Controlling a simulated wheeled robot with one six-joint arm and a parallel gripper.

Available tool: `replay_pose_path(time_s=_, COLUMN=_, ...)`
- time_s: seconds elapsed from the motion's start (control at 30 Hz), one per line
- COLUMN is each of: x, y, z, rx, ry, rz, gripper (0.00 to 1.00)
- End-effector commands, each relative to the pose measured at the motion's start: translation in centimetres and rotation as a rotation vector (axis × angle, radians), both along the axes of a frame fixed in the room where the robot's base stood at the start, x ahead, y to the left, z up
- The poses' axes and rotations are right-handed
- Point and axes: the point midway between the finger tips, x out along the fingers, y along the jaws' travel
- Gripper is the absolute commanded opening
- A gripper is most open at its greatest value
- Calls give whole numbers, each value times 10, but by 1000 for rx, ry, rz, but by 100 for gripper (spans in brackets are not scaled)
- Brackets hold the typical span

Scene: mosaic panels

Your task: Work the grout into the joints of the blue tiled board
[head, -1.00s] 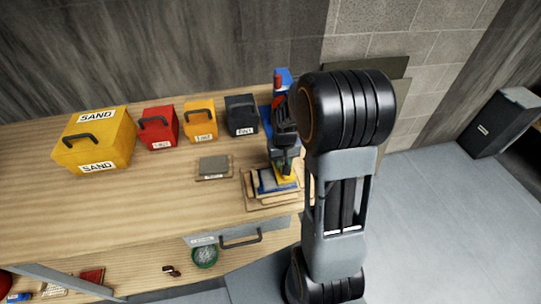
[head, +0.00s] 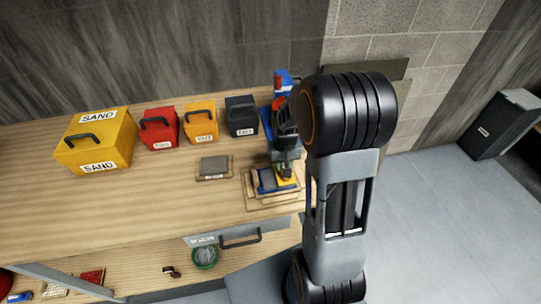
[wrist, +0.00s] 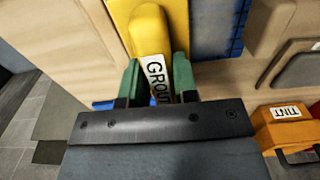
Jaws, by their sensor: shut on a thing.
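My gripper (head: 284,168) is over the right part of the blue tiled board (head: 265,181), which lies in a wooden frame near the front edge of the bench. In the wrist view, the green fingertips of my gripper (wrist: 157,82) are closed on the yellow grout float (wrist: 148,32), whose white label reads GROUT. The float also shows low over the board in the head view (head: 287,183); whether it touches the tiles cannot be told. Blue tiles show at the top of the wrist view (wrist: 238,28), beside a grey area. My gripper and arm hide part of the board.
A grey-topped panel (head: 214,166) lies left of the board. A yellow SAND case (head: 95,142), a red case (head: 159,128), an orange TINT case (head: 201,123) and a dark case (head: 242,117) stand behind. The bench's left front is clear. A drawer handle (head: 240,240) is below.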

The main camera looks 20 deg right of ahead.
Motion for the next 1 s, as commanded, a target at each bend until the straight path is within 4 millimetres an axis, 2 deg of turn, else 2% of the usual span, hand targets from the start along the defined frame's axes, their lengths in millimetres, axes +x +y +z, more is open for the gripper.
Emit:
replay_pose_path(time_s=0.07, x=2, y=-1, z=2, rx=0, ry=0, rz=1, gripper=2)
replay_pose_path(time_s=0.2, x=2, y=0, z=28, rx=-1, ry=-3, rz=2, gripper=2)
replay_pose_path(time_s=0.7, x=2, y=1, z=71, rx=0, ry=-1, rz=5, gripper=2)
replay_pose_path(time_s=1.0, x=2, y=2, z=82, rx=0, ry=-1, rz=6, gripper=2)
